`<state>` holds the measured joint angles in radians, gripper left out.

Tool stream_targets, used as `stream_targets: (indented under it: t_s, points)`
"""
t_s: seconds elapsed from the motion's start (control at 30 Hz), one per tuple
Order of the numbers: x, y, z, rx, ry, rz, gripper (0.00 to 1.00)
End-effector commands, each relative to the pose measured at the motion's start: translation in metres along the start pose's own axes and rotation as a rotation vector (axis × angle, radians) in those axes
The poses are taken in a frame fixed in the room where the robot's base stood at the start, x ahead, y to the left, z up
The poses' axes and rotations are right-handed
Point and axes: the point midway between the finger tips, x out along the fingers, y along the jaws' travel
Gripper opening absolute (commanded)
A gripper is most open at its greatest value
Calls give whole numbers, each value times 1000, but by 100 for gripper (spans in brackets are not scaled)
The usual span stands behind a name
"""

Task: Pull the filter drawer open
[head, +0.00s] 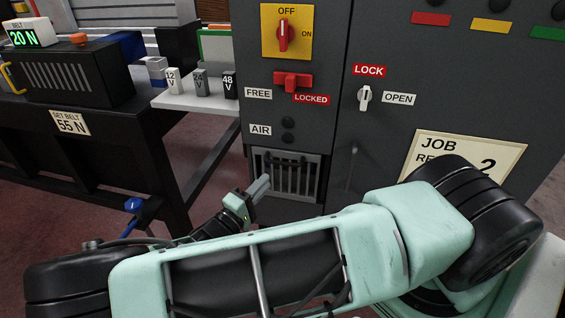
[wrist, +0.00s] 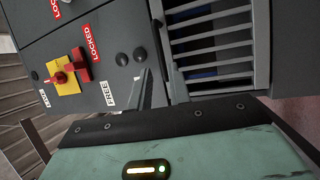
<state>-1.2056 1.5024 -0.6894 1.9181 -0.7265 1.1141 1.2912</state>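The filter drawer (head: 289,182) is a grey slatted grille low in the dark cabinet, below the AIR label. A black bar handle (head: 284,162) crosses its upper part. The drawer front looks flush with the cabinet. My gripper (head: 264,184) is in front of the drawer's lower left, its grey finger pointing up toward the grille. In the wrist view the drawer (wrist: 215,48) shows close up with its slats, and thin grey finger edges (wrist: 147,88) show beside it.
Above the drawer are a red FREE/LOCKED lever (head: 292,82), a yellow OFF/ON switch (head: 286,32) and a white LOCK/OPEN knob (head: 365,97). A black bench (head: 95,150) and a white shelf (head: 195,101) with several voltage blocks stand left. Floor shows between bench and cabinet.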

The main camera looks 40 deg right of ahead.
Motion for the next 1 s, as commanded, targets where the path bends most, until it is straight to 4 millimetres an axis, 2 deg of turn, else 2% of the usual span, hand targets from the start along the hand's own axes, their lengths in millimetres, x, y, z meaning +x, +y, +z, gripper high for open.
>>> stream_targets:
  t_s: [0.03, 0.2, 0.43, 0.6, 0.9, 0.97, 1.0]
  points:
    - [12, 1, 1, -2, -5, 2, 19]
    - [47, 0, 1, -3, -4, 1, 19]
    - [81, 0, 1, -1, -3, 0, 19]
    - [91, 0, 1, -2, -1, -1, 19]
    - [92, 0, 1, -1, -1, -1, 19]
    - [92, 0, 1, -1, -1, -1, 3]
    - [92, 0, 1, -1, -1, -2, 0]
